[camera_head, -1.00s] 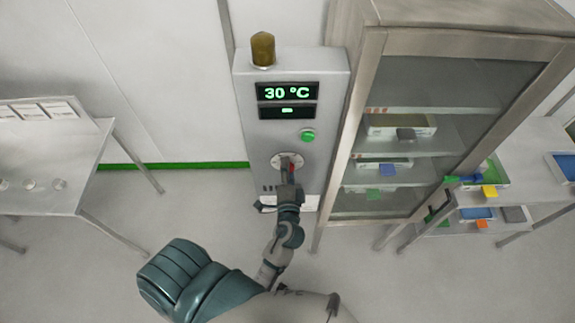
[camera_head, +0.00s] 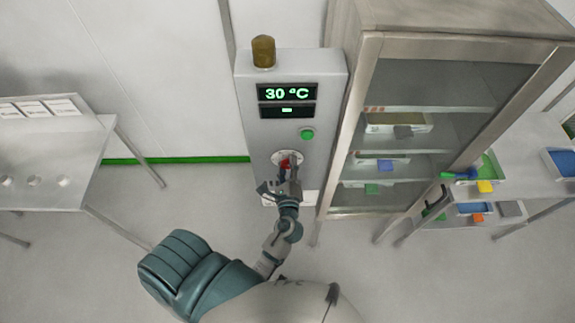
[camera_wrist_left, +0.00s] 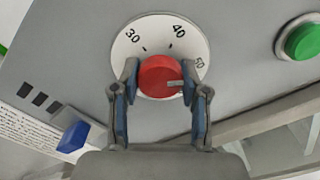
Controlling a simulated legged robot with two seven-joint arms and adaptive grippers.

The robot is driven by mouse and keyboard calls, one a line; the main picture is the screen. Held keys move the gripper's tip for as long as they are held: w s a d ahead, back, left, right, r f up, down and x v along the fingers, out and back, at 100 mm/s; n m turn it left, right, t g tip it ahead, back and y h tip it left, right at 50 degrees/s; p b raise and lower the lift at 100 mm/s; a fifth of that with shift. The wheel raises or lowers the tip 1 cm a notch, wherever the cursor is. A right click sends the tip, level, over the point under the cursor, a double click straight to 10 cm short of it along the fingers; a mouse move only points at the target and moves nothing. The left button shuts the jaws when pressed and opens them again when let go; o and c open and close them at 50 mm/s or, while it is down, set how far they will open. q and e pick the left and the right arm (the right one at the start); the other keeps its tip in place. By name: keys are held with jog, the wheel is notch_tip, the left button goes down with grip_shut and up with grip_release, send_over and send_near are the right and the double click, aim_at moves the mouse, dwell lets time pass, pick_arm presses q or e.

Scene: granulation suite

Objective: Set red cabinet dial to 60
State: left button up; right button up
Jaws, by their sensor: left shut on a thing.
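The red dial (camera_head: 285,164) sits on a round white scale plate low on the front of the grey cabinet (camera_head: 253,140). In the left wrist view the dial (camera_wrist_left: 158,77) lies between the two fingers of my left gripper (camera_wrist_left: 160,88), which is shut on it. The scale shows 30, 40 and 50; the rest is hidden by the gripper. The dial's pale mark points right, a little below the 50. The display (camera_head: 287,93) reads 30 °C. My left gripper (camera_head: 287,174) reaches the dial from below in the head view. My right gripper is not in view.
A green button (camera_head: 307,134) is above right of the dial. A blue part (camera_wrist_left: 73,137) is at lower left in the wrist view. A glass-door cabinet (camera_head: 372,110) stands close on the right. A table (camera_head: 60,180) stands at the left.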

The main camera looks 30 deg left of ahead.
pick_arm(q)
jog(key=m, duration=0.6)
jog(key=shift+f+m, duration=0.25)
jog(key=shift+m, duration=0.05)
jog(key=m, duration=0.5)
jog(key=shift+m, duration=0.4)
jog(key=o, duration=1.1)
jog(key=shift+o, duration=0.2)
jog(key=shift+w+r, duration=0.1)
